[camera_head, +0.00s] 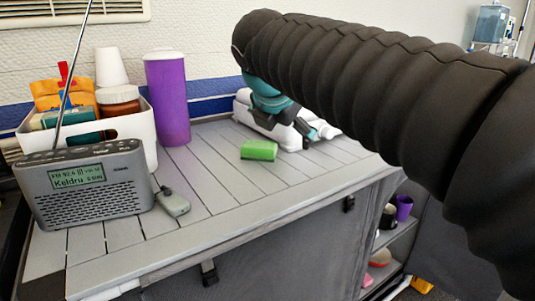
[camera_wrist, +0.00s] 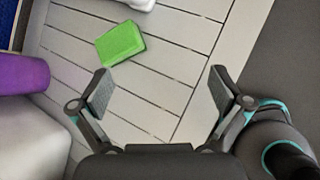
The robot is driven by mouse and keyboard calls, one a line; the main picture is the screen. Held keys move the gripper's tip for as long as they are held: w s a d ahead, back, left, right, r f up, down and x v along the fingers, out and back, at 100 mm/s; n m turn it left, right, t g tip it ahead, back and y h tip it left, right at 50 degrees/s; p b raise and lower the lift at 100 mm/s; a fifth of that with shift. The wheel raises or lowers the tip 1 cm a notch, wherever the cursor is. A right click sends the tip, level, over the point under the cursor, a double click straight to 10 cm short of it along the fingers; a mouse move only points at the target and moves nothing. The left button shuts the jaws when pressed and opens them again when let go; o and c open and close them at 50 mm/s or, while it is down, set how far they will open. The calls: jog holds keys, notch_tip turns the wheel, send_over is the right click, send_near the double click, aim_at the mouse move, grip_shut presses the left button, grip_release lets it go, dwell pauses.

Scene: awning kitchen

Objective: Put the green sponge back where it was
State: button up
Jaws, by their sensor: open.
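The green sponge (camera_head: 259,150) lies flat on the grey slatted counter, just left of my gripper in the head view. In the head view my gripper (camera_head: 301,133) is partly hidden by my arm and hangs in front of a white object.
The white object (camera_head: 262,120) lies near the wall. A purple cylinder (camera_head: 168,100), a white bin (camera_head: 140,127) with several items, a radio (camera_head: 85,183) and a small grey device (camera_head: 172,202) stand left. The counter's front middle (camera_head: 215,205) is clear.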

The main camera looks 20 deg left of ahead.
aim_at(259, 145)
jog(key=a+r+n, duration=0.2)
jog(key=a+n, duration=0.3)
jog(key=a, duration=0.3)
jog(key=shift+t+y, duration=0.3)
jog(key=shift+t, duration=0.1)
jog(key=x, duration=0.6)
jog(key=b+x, duration=0.1)
jog(key=x, duration=0.1)
jog(key=shift+w+d+f, duration=0.25)
jog(key=shift+d+f, duration=0.05)
jog(key=shift+f, duration=0.05)
jog(key=b+x, duration=0.1)
jog(key=x, duration=0.4)
jog(key=shift+s+d+f, duration=0.1)
jog(key=shift+s+f, duration=0.05)
jog(key=shift+f, duration=0.05)
jog(key=c, duration=0.7)
jog(key=shift+r, duration=0.1)
